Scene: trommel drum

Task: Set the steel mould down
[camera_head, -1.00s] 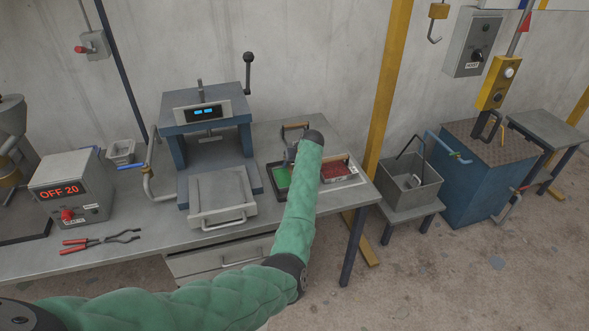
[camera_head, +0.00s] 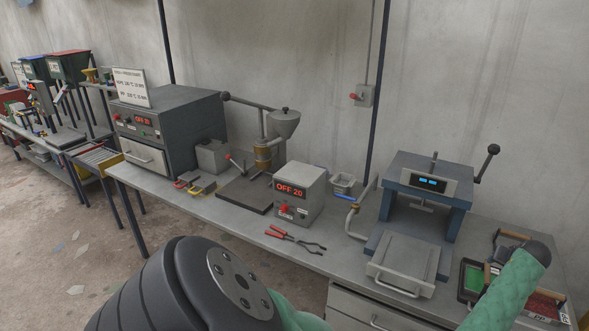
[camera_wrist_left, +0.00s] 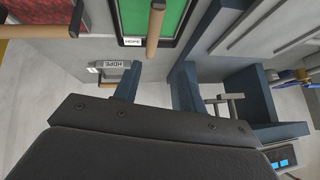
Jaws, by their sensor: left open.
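A flat grey steel piece with a bar handle, which looks like the steel mould (camera_head: 408,257), lies level on the front of the blue press (camera_head: 428,195). My left gripper (camera_wrist_left: 157,78) is open, with nothing seen between its two fingers. In the head view my left gripper (camera_head: 490,268) is to the right of the press, by the pellet trays, apart from the flat steel piece. My own forearm and wrist hide part of it. My right gripper is not in view.
A green pellet tray (camera_head: 473,279) and a red one (camera_head: 543,305) sit right of the press. Wooden handles (camera_wrist_left: 157,20) are close to my fingers in the wrist view. Red-handled tongs (camera_head: 293,240) lie on the bench. The bench front left of them is clear.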

